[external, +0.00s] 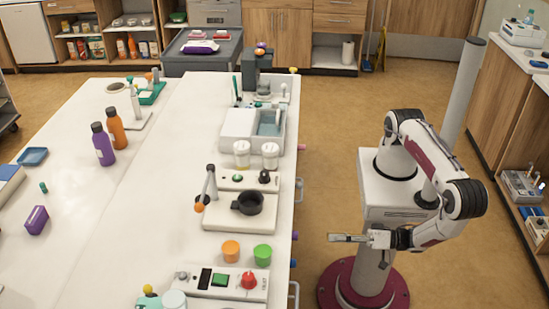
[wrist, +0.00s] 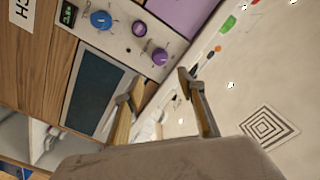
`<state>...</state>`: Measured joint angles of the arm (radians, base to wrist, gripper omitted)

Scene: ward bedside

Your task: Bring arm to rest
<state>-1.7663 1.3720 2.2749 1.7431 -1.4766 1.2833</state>
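My gripper (external: 348,238) is in the external view, at the end of my folded arm. It points left towards the long white counter and is clear of it, over the floor. In the wrist view its two fingers (wrist: 153,86) stand apart with nothing between them, so it is open and empty. My arm is bent, with its elbow out to the right of my base.
Wooden cabinets (external: 500,105) stand at right. The wrist view shows a knob panel (wrist: 118,32) and dark window (wrist: 95,92).

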